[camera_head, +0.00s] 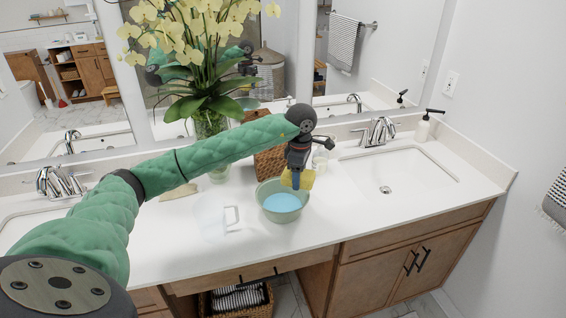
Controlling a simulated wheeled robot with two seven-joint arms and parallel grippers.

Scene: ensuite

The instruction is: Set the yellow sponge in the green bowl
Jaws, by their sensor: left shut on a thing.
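The green bowl (282,216) stands on the white counter, and its inside looks light blue. My left gripper (297,180) reaches in from the left and points down over the back right part of the bowl. It is shut on the yellow sponge (308,180), which shows at the fingers, over the bowl's rim area. I cannot tell whether the sponge touches the bowl. My right gripper is not in view.
A clear mug (212,217) stands just left of the bowl. A woven brown box (270,163) and a glass vase (211,125) with yellow orchids stand behind. A sink (398,172) lies to the right, with a soap dispenser (422,128). The counter's front right is clear.

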